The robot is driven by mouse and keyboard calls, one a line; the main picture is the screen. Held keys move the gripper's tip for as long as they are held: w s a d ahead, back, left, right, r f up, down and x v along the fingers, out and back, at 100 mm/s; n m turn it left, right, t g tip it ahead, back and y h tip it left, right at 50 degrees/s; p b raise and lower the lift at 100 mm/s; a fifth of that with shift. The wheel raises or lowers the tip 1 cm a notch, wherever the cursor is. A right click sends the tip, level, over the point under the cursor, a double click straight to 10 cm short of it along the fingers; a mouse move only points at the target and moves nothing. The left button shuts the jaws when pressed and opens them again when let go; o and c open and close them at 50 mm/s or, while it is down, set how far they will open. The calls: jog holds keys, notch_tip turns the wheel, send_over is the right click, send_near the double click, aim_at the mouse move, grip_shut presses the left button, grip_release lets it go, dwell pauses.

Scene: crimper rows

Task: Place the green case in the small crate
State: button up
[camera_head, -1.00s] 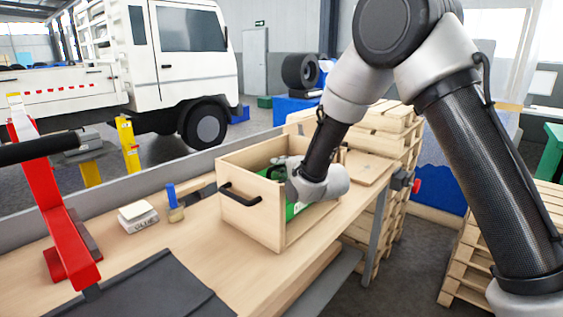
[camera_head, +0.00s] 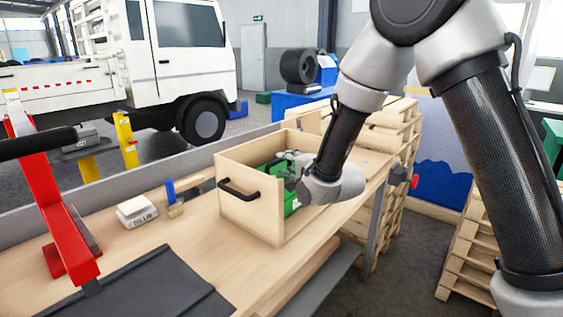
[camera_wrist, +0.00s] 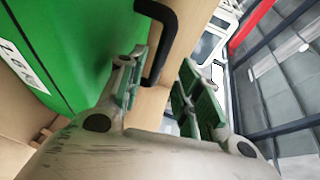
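The small crate (camera_head: 245,212) is a light wooden box with a black handle on its near-left wall, standing on the workbench. The green case (camera_head: 293,202) is inside it, partly hidden by the crate wall and my gripper. In the wrist view the case (camera_wrist: 75,45) fills the upper left, with a white lettered label. A black handle (camera_wrist: 168,30) shows beside it; I cannot tell for certain which thing it belongs to. My gripper (camera_head: 283,163) is at the crate's opening, above the case. In the wrist view my gripper's fingers (camera_wrist: 158,92) are apart with nothing clamped between them.
A white box (camera_head: 137,211) and a small blue-handled item (camera_head: 172,195) lie left of the crate. A dark mat (camera_head: 150,290) and a red stand (camera_head: 60,225) are at the front left. Stacked pallets (camera_head: 385,150) stand behind the bench at right.

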jog(key=s+d+r+n+g+h, duration=0.1)
jog(key=s+d+r+n+h, duration=0.2)
jog(key=d, duration=0.5)
jog(key=s+d+r+g, duration=0.1)
jog(key=s+d+r, duration=0.1)
jog(key=s+d, duration=0.4)
jog(key=s+d+r+n+g+h, duration=0.2)
jog(key=s+d+r, duration=0.1)
jog(key=d, duration=0.6)
jog(key=s+d+n+g+h, duration=0.1)
jog(key=s+d, duration=0.3)
jog(key=s, duration=0.4)
jog(key=s+d+r+n+g+h, duration=0.1)
jog(key=s+d+n+g, duration=0.1)
jog(key=s+d, duration=0.3)
jog(key=s+d+n+g+h, duration=0.1)
jog(key=s+d, duration=0.4)
jog(key=s, duration=0.6)
jog(key=shift+r+n+g, duration=0.35)
jog(key=shift+n+g, duration=0.25)
jog(key=shift+n, duration=0.4)
